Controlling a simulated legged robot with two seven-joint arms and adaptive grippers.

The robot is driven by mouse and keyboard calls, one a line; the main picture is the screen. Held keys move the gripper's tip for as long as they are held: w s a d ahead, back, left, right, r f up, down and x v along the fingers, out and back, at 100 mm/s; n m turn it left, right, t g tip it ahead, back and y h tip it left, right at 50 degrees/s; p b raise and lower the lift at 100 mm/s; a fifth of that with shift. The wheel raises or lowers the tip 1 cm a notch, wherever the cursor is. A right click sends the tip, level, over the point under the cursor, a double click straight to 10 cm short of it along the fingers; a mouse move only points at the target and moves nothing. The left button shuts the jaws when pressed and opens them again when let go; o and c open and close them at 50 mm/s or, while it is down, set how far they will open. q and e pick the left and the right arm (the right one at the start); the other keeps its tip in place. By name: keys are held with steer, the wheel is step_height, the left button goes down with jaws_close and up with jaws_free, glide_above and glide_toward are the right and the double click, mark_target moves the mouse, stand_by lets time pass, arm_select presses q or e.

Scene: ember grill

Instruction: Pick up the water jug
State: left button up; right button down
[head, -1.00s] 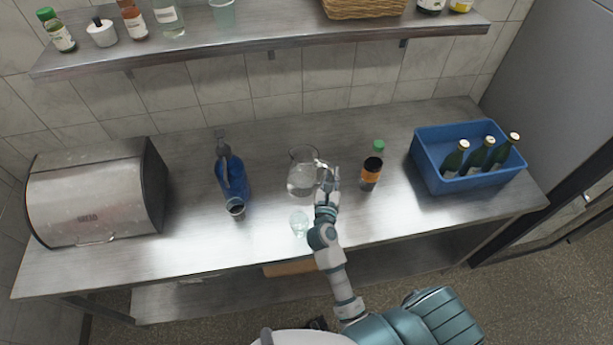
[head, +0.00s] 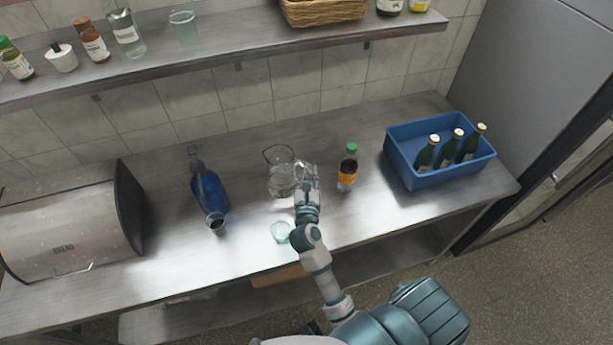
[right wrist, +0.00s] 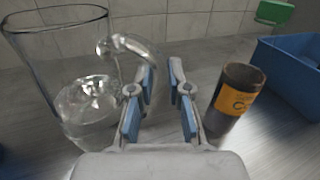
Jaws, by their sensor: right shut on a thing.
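The water jug (head: 281,180) is clear glass with water in it and stands upright near the middle of the steel counter in the head view. In the right wrist view the jug (right wrist: 88,115) fills the left side, its curved handle reaching toward the fingers. My right gripper (head: 307,178) is at the jug's right side. The right wrist view shows the fingers of this gripper (right wrist: 160,95) around the handle, shut on it. I cannot tell whether the jug's base touches the counter. My left gripper is not in view.
A dark bottle with an orange label (head: 347,172) stands close right of my right gripper. A small glass (head: 281,232) is in front of the jug. A shelf (head: 230,52) hangs above.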

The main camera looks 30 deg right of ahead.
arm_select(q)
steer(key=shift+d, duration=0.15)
arm_select(e)
steer(key=s+d+r, duration=0.1)
steer(key=s+d, duration=0.8)
steer(key=s, duration=0.3)
steer(key=shift+d+r, duration=0.15)
steer(key=shift+r, duration=0.2)
steer(key=shift+d, duration=0.15)
stand_by(0.6)
stand_by(0.9)
